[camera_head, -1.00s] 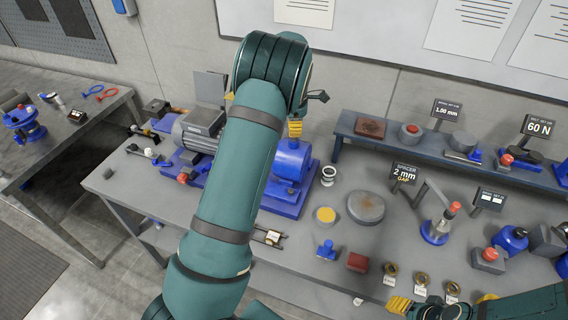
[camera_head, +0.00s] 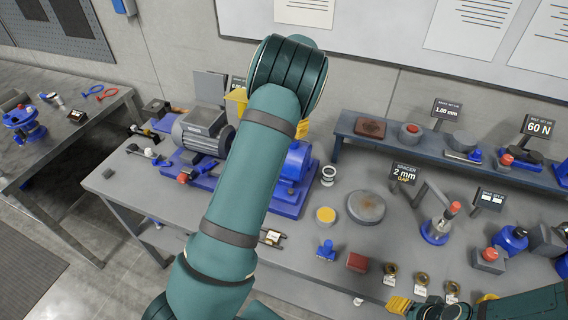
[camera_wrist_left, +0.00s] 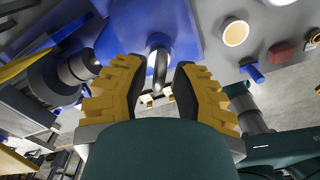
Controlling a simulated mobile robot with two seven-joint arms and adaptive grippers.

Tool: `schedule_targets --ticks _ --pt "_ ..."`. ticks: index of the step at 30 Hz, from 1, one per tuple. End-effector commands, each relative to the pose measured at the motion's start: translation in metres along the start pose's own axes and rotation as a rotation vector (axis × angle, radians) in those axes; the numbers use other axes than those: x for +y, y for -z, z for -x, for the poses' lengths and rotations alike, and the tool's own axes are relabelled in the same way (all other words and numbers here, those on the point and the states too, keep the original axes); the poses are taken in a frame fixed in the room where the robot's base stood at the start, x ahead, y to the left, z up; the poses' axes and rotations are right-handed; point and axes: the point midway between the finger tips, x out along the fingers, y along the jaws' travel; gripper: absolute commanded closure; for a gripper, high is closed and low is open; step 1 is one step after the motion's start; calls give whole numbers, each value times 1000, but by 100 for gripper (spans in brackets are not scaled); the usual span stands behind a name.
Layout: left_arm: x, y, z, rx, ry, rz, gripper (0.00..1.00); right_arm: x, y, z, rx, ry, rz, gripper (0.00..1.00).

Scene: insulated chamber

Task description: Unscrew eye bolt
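In the head view my arm hides the bolt, and the blue housing (camera_head: 296,163) shows partly behind the arm. My left gripper (camera_wrist_left: 158,82) is open, with its yellow ridged fingers on either side of the ring and gaps between. In the head view only bits of its yellow fingers show beside the wrist. My right gripper (camera_head: 441,301) is at the lower right, its yellow fingers apart and empty.
The grey motor (camera_head: 203,130) stands left of the housing on the same blue base. A round plate (camera_head: 366,207), a yellow-topped cup (camera_head: 325,215) and a red block (camera_head: 357,262) lie to the right. A raised shelf (camera_head: 400,147) runs along the back.

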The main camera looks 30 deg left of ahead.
Motion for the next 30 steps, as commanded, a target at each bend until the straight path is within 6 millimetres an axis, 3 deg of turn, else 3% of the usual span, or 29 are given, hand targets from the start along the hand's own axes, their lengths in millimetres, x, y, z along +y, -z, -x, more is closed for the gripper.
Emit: schedule_targets --ticks 15,30 --pt "1 -1 48 -3 -2 -1 75 0 0 0 0 0 0 53" --pt "0 0 51 -2 -2 -1 75 0 0 0 0 0 0 53"
